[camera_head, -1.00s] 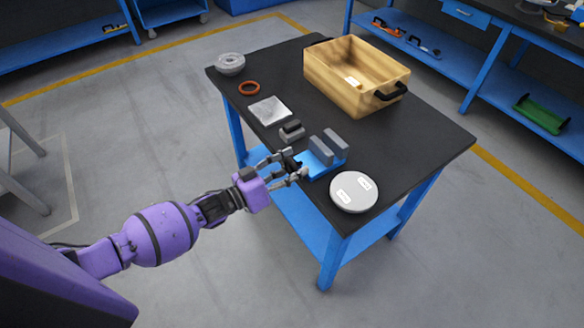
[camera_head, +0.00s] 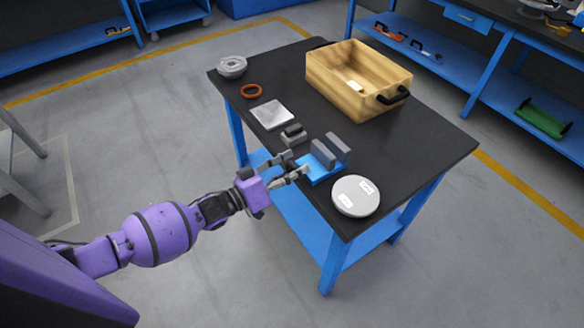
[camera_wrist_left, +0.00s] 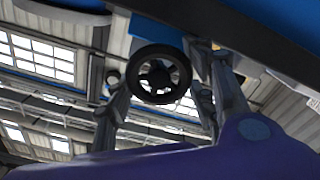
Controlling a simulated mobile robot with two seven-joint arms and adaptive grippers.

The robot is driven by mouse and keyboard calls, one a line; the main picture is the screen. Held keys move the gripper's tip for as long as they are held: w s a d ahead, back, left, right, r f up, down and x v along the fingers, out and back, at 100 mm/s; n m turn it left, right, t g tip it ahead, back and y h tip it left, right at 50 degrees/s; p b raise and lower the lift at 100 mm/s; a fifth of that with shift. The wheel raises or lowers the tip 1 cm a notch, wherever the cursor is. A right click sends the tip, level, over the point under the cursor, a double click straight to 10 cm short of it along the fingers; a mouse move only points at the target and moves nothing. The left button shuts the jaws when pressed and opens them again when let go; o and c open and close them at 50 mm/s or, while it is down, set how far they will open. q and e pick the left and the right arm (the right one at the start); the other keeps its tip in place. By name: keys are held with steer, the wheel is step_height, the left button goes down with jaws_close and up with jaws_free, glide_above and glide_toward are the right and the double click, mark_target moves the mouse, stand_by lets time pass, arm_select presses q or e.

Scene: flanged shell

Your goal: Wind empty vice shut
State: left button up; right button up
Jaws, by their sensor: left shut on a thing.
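The vice (camera_head: 318,173) stands at the table's near edge, with a blue base and two upright grey jaws (camera_head: 324,153). A gap shows between the jaws, and nothing is seen in it. My left gripper (camera_head: 296,166) is at the vice's near left end. In the left wrist view, its fingers stand on either side of a black spoked handwheel (camera_wrist_left: 158,77), and the gripper is shut on it. In the head view the fingers mostly hide the wheel. My right gripper is not in view.
A small grey block (camera_head: 293,136), a metal plate (camera_head: 271,114), an orange ring (camera_head: 251,91) and a grey flanged part (camera_head: 232,67) lie to the left. A wooden crate (camera_head: 335,82) stands behind.

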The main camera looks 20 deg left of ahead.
mark_target(290, 171)
arm_select(q)
steer(key=shift+s+d+f, duration=0.2)
steer(key=shift+s+f, duration=0.1)
steer(key=shift+f, duration=0.15)
steer(key=shift+s+d+f, duration=0.15)
steer(key=shift+s+f, duration=0.1)
steer(key=shift+f, duration=0.2)
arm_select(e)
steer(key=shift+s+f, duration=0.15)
arm_select(q)
steer(key=o, duration=0.8)
steer(key=shift+c, duration=0.2)
steer(key=shift+w+r, duration=0.2)
steer(key=shift+r, duration=0.2)
steer(key=v, duration=0.3)
steer(key=r+p+v, duration=0.1)
steer(key=v, duration=0.1)
steer(key=shift+a, duration=0.4)
steer(key=shift+v, duration=1.55)
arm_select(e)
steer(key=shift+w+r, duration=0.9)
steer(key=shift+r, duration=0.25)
arm_select(q)
steer(key=shift+r, duration=0.1)
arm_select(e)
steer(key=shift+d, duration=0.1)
arm_select(q)
steer(key=v, duration=1.2)
